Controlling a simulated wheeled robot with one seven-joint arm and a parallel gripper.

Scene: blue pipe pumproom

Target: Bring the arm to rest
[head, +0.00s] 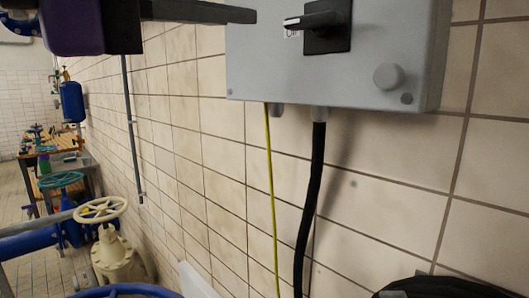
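My gripper (200,11) shows at the top left of the head view, with a purple body and a dark finger bar pointing right. Its fingertip is in front of the left part of a grey wall box (250,70). The gap between them in depth is hard to judge. Only one finger bar shows, so whether the gripper is open or shut is unclear. Nothing held shows. The rest of the arm is mostly cut off by the frame's top edge. The box carries a black rotary handle (318,20) on a dark plate and a round grey knob (388,77).
A black cable (311,200) and a yellow-green wire (270,180) hang below the box along the tiled wall. A cream handwheel valve (101,210) and blue pipes (30,242) stand lower left. A cluttered workbench (60,160) and blue cylinder (72,101) are farther back.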

